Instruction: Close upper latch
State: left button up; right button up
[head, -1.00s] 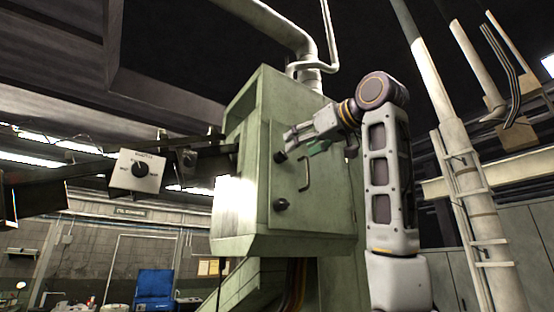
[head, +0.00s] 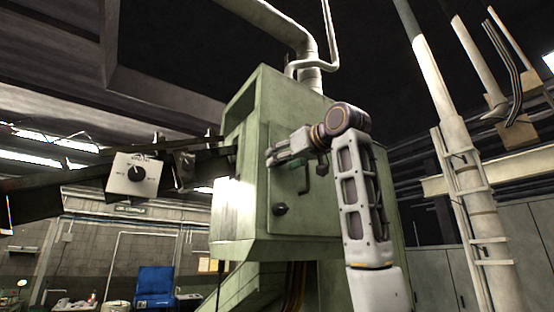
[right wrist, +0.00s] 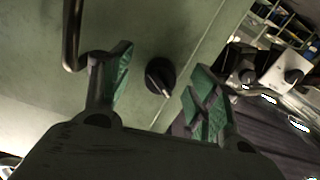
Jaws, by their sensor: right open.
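The upper latch (right wrist: 160,76) is a round black knob with a lighter lever on the green cabinet door. In the right wrist view it sits between my open finger pads, and its lever points to the lower right. In the head view it is hidden behind my right gripper (head: 271,155). The right gripper is open, its green-padded fingers on either side of the latch; I cannot tell whether they touch it. The door (head: 285,190) appears closed, and the lower latch (head: 280,209) shows below. My left gripper is out of view.
A bent door handle (head: 307,178) is just below my right gripper, and it shows beside one finger in the right wrist view (right wrist: 72,35). A grey control box with a knob (head: 135,175) hangs to the left. Pipes stand at the right.

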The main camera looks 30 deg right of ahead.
jog(key=shift+s+m+b, duration=0.2)
jog(key=shift+m+b, duration=0.1)
jog(key=shift+m, duration=3.3)
grip_shut()
